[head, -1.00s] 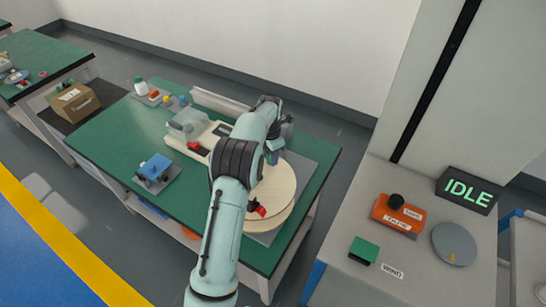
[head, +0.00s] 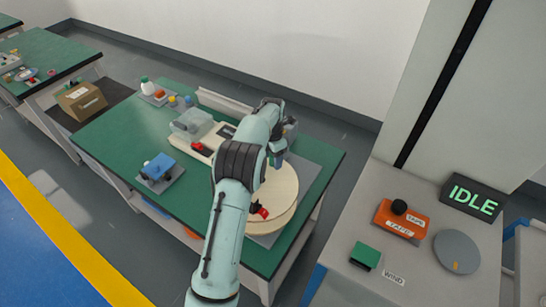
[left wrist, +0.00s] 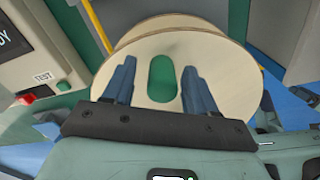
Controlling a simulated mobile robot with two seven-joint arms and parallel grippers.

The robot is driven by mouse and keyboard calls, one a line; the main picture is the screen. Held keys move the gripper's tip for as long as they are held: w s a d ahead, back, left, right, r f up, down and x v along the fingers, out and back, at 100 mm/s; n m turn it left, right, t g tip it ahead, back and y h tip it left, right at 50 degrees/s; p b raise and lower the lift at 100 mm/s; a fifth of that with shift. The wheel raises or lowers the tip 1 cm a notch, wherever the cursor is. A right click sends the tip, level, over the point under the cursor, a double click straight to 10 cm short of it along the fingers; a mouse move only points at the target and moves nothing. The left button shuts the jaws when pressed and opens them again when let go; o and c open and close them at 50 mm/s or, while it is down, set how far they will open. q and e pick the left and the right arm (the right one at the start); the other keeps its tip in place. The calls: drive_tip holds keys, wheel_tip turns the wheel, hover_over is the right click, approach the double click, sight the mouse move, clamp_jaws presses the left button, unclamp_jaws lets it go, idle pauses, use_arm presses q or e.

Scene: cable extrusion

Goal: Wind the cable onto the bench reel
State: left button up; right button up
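The bench reel (head: 283,185) is a pale wooden disc lying flat at the right end of the green bench, partly hidden by my left arm. A red piece (head: 260,212) shows at its near side. My left gripper (head: 277,160) is low over the reel's far part. In the left wrist view, its two blue fingers (left wrist: 160,88) are spread apart in front of the reel's pale face (left wrist: 225,65), either side of a green oblong opening. Nothing shows between them. I cannot make out the cable. My right gripper is in neither view.
On the grey counter at right stand an IDLE display (head: 471,198), an orange tape unit (head: 402,221), a grey disc (head: 457,251) and a green block (head: 365,256) beside a WIND label. A blue device (head: 158,168) and a clear-covered machine (head: 192,122) stand on the green bench (head: 115,150).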

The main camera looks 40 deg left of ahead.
use_arm(q)
drive_tip(key=shift+r, duration=0.1)
wheel_tip(320, 180, up, 13)
drive_tip(key=p, duration=0.1)
drive_tip(key=shift+p, duration=0.3)
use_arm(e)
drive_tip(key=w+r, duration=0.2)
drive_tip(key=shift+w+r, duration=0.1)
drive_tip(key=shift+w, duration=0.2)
